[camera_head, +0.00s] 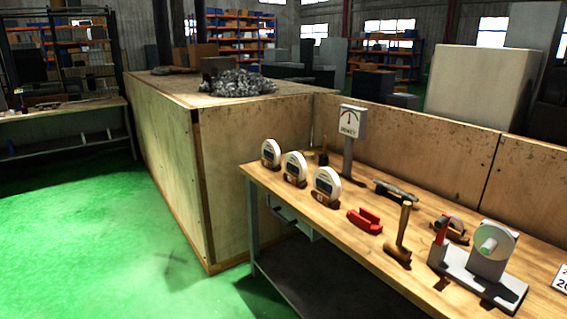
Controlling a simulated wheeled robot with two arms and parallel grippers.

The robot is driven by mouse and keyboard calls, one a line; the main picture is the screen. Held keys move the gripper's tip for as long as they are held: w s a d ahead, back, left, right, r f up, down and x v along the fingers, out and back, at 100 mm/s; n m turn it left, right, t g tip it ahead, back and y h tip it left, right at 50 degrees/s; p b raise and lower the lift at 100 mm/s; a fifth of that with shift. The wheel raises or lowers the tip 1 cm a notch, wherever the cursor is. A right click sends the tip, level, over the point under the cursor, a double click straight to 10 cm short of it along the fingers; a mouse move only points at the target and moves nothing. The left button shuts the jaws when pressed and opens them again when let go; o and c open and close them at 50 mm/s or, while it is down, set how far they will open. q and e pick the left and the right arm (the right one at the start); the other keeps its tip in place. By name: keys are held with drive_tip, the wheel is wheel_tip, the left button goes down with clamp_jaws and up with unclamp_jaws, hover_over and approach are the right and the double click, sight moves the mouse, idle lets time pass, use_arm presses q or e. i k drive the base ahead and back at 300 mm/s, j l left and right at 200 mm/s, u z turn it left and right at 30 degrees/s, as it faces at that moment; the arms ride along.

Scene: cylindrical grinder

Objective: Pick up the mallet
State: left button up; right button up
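The mallet (403,228) stands on the wooden workbench (335,213) at the right. Its light wooden handle points up and its brown head rests on the bench top near the front edge. It sits between a red bracket-like part (365,221) on its left and a grey fixture with a round disc (489,258) on its right. Neither of my grippers shows in the head view.
Three round dial gauges (295,167) stand in a row at the bench's left end. A large wooden crate (255,145) borders the bench. Green floor (90,230) is clear at left.

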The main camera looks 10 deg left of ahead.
sight(396, 247)
drive_tip(key=i+j, duration=0.15)
drive_tip(key=j, duration=0.2)
drive_tip(key=i+j, duration=0.35)
drive_tip(key=j, duration=0.3)
